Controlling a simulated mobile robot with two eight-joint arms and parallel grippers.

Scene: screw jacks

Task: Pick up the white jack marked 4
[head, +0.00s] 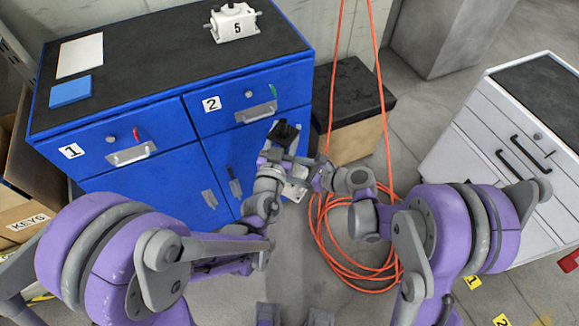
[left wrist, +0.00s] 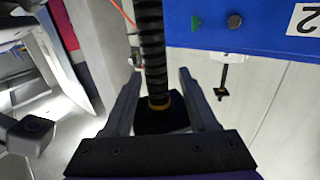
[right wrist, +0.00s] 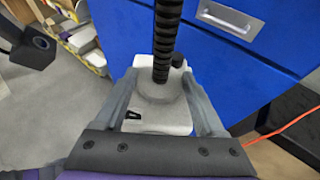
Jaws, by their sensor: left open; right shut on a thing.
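The white jack (right wrist: 150,117) with a black threaded screw is between the fingers of my right gripper (right wrist: 165,105), which is shut on its body. A dark mark on its white face looks like a 4, seen at an angle. In the head view the jack's white body (head: 296,189) is partly hidden by my grippers, in front of the blue cabinet. My left gripper (left wrist: 158,85) is open, its fingers on either side of the screw near its black end piece (left wrist: 160,121). I cannot tell whether they touch it.
Orange cable (head: 335,255) lies coiled on the floor to the right. A white drawer unit (head: 480,150) stands at the right.

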